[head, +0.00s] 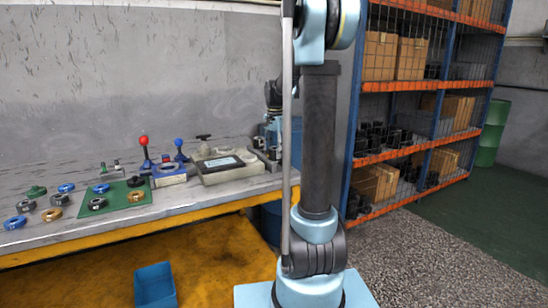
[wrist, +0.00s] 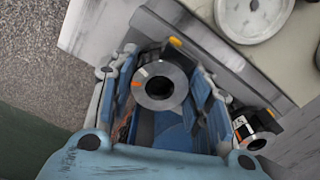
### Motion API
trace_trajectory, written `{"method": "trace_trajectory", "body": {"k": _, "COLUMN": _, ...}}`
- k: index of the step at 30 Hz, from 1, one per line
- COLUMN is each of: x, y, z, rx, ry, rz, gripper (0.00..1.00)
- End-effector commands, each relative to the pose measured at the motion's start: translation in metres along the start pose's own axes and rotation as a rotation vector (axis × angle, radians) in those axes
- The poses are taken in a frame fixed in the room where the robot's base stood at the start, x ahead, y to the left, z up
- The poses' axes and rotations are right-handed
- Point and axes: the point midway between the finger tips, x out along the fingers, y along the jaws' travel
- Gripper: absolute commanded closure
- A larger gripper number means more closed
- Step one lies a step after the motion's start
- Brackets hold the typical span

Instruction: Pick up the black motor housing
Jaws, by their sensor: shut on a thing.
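The motor housing (wrist: 174,73) is a short round part with a dark body, a grey ring face, a black central hole and a small orange mark. In the head view my gripper (head: 271,132) is at the right end of the workbench, partly behind my own arm, and the housing cannot be made out there.
The workbench (head: 185,207) carries a green mat (head: 122,208) with coloured rings and a grey device (head: 228,167). A blue bin (head: 154,287) is on the floor; shelves (head: 415,147) stand right.

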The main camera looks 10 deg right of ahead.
Motion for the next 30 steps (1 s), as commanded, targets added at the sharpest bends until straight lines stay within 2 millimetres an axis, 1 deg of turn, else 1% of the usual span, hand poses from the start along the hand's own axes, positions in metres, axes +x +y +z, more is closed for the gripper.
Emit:
{"method": "trace_trajectory", "body": {"k": 5, "x": -0.002, "y": 0.000, "z": 0.000, "rx": 0.000, "ry": 0.000, "rz": 0.000, "gripper": 1.00}}
{"method": "trace_trajectory", "body": {"k": 8, "x": -0.010, "y": 0.000, "z": 0.000, "rx": 0.000, "ry": 0.000, "rz": 0.000, "gripper": 1.00}}
{"method": "trace_trajectory", "body": {"k": 11, "x": -0.023, "y": 0.000, "z": 0.000, "rx": 0.000, "ry": 0.000, "rz": 0.000, "gripper": 1.00}}
{"method": "trace_trajectory", "body": {"k": 18, "x": -0.064, "y": 0.000, "z": 0.000, "rx": 0.000, "ry": 0.000, "rz": 0.000, "gripper": 1.00}}
{"method": "trace_trajectory", "body": {"k": 21, "x": -0.078, "y": 0.000, "z": 0.000, "rx": 0.000, "ry": 0.000, "rz": 0.000, "gripper": 1.00}}
{"method": "trace_trajectory", "body": {"k": 24, "x": -0.089, "y": 0.000, "z": 0.000, "rx": 0.000, "ry": 0.000, "rz": 0.000, "gripper": 1.00}}
{"method": "trace_trajectory", "body": {"k": 30, "x": -0.100, "y": 0.000, "z": 0.000, "rx": 0.000, "ry": 0.000, "rz": 0.000, "gripper": 1.00}}
